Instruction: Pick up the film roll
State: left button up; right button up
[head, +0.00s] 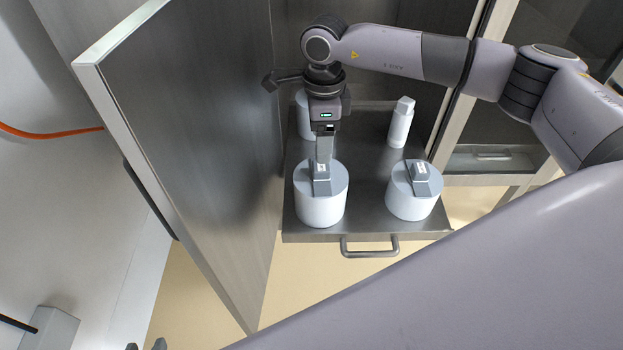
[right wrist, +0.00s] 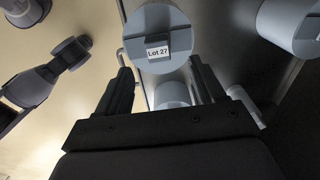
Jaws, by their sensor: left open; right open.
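Film rolls, white cylinders with grey caps and raised grip blocks, stand upright on a metal drawer shelf (head: 365,222). In the head view one is front left (head: 320,205), one front right (head: 411,203), and one back left (head: 303,122), partly hidden by my right arm. My right gripper (head: 323,158) points down at the front-left roll's grip block, open; contact is unclear. In the right wrist view its open fingers (right wrist: 163,82) face a roll labelled "Lot 27" (right wrist: 153,22). My left gripper (head: 146,345) barely shows at the bottom edge, away from the rolls.
A white bottle-like container (head: 400,125) stands at the shelf's back right. An open metal door (head: 190,130) is left of the shelf. The drawer has a bar handle (head: 370,250) at its front. An orange cable (head: 50,132) hangs at the far left.

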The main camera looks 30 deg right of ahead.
aim_at(321, 166)
notch_tip(321, 166, down, 7)
jog(key=shift+s+b, duration=0.15)
jog(key=shift+b, duration=0.5)
grip_shut()
jog(key=shift+r, duration=0.15)
dwell(1.0)
